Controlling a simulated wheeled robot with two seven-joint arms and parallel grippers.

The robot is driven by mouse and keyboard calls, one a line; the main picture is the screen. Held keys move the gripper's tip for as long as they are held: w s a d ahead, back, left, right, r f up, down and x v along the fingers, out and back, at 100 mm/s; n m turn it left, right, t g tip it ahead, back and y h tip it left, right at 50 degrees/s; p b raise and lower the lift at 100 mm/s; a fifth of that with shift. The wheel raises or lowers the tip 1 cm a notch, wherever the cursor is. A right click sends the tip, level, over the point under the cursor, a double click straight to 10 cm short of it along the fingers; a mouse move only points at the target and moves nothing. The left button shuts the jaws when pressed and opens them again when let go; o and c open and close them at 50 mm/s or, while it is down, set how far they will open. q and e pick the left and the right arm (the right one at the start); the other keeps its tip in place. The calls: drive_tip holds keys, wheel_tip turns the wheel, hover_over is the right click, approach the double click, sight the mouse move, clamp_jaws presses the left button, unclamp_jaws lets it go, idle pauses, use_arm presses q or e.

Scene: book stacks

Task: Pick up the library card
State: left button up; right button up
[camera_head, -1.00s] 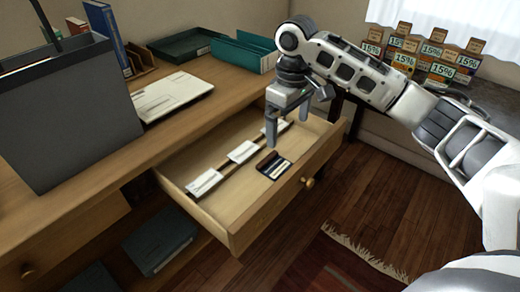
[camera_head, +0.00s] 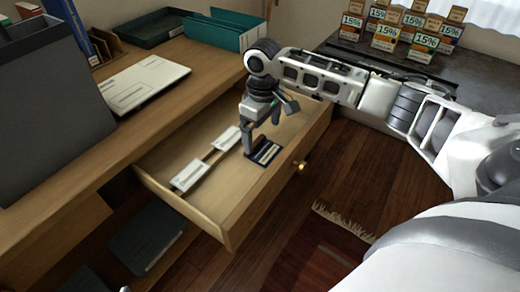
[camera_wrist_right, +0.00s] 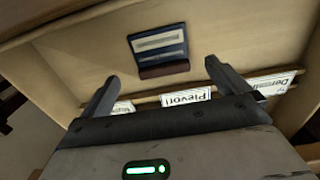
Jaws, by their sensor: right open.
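In the open drawer (camera_head: 213,205) lies a small dark card or holder with light stripes (camera_head: 266,153); I take it for the library card. In the right wrist view the card (camera_wrist_right: 158,43) is dark blue with pale bands and a brown strip along its near edge. My right gripper (camera_head: 262,136) is open and empty, pointing down into the drawer close beside the card and partly covering it. In the right wrist view the open fingers (camera_wrist_right: 161,71) point toward the card, with nothing between them. My left gripper is not in view.
White labelled cards (camera_head: 190,174) stand along a wooden rail in the drawer; one reads like "Plevori" (camera_wrist_right: 186,96). The drawer front has a round knob (camera_head: 299,167). A closed white laptop (camera_head: 143,83) and a grey box (camera_head: 50,100) are on the desk (camera_head: 120,150).

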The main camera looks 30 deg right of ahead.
sight(260, 149)
drive_tip(key=f, duration=0.3)
drive_tip(key=f+b, duration=0.1)
drive_tip(key=f, duration=0.1)
drive_tip(key=shift+w+a, duration=0.2)
drive_tip(key=shift+w, duration=0.05)
drive_tip(key=shift+r, duration=0.1)
drive_tip(key=c, duration=1)
drive_tip(key=shift+o, duration=0.2)
